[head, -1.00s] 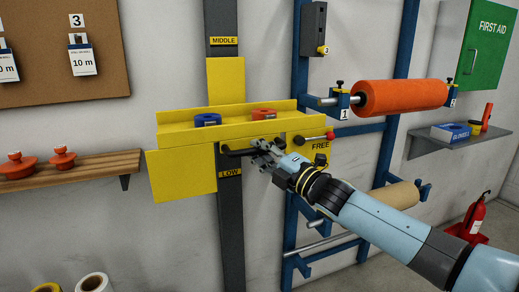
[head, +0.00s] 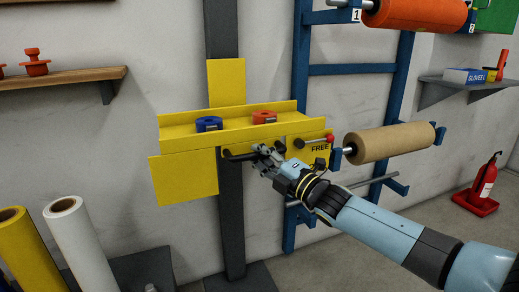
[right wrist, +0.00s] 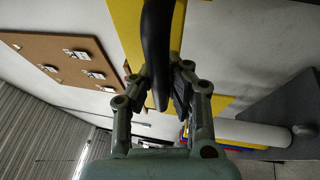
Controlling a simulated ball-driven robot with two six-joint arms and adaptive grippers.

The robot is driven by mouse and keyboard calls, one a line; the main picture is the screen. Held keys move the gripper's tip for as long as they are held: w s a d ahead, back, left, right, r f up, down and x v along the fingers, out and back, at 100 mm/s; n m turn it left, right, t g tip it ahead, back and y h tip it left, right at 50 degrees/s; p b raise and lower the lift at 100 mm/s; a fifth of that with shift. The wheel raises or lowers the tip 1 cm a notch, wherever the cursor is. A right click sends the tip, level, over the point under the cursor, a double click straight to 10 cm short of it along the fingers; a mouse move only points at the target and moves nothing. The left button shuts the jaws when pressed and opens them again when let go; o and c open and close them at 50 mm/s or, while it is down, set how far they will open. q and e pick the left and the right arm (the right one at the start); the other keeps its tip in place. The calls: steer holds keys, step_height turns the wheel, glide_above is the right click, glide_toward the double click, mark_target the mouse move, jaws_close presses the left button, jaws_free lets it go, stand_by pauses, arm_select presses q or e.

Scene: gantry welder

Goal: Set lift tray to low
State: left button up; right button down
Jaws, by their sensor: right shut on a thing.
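My right gripper (head: 261,150) is shut on the black handle (head: 236,156) under the tray's front. In the right wrist view the black handle (right wrist: 158,45) runs between the two fingers (right wrist: 160,92). A lever with a red knob (head: 330,138) is at the tray's right, above a yellow FREE plate (head: 320,148). No LOW label shows. My left gripper is out of view.
A blue rack (head: 301,90) with an orange roll (head: 415,12) and a brown roll (head: 390,142) stands to the right. A wooden shelf (head: 75,76) is at upper left. Yellow and white rolls (head: 75,235) stand at lower left.

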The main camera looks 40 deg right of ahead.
arm_select(q)
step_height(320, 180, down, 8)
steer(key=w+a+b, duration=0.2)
steer(key=b, duration=0.7)
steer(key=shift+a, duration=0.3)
arm_select(e)
step_height(320, 180, down, 15)
steer(key=shift+s, duration=0.2)
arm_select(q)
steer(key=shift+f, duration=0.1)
arm_select(e)
steer(key=shift+r, duration=0.1)
steer(key=c, duration=1.3)
jaws_free()
steer(key=shift+o, duration=0.3)
steer(key=shift+w+r, duration=0.1)
steer(key=shift+r, duration=0.05)
steer(key=v, duration=1.2)
